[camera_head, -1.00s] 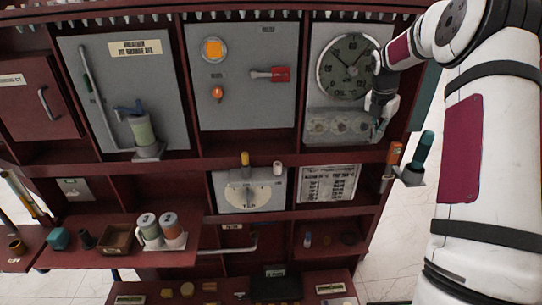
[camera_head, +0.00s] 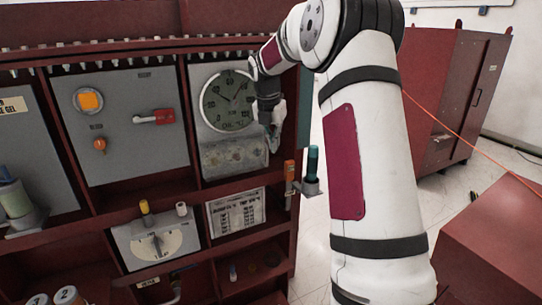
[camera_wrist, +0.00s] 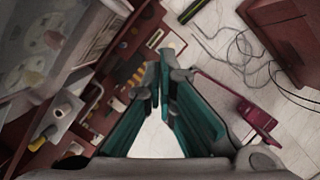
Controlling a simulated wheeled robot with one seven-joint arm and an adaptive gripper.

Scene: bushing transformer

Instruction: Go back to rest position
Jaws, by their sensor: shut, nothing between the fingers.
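My gripper (camera_head: 271,138) hangs from my raised arm in the head view, in front of the right edge of the dark red cabinet. It is just right of and below the round dial gauge (camera_head: 228,101) and appears empty. In the wrist view my gripper's teal fingers (camera_wrist: 164,72) converge at their tips with nothing between them. Pale floor shows between and beyond them.
An orange-handled tool (camera_head: 289,172) and a teal-handled tool (camera_head: 312,163) stand at the cabinet's right side, below my gripper. Red cabinets (camera_head: 462,95) stand at the right, with an orange cable (camera_head: 440,122) in front. Pale floor (camera_head: 430,185) lies between.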

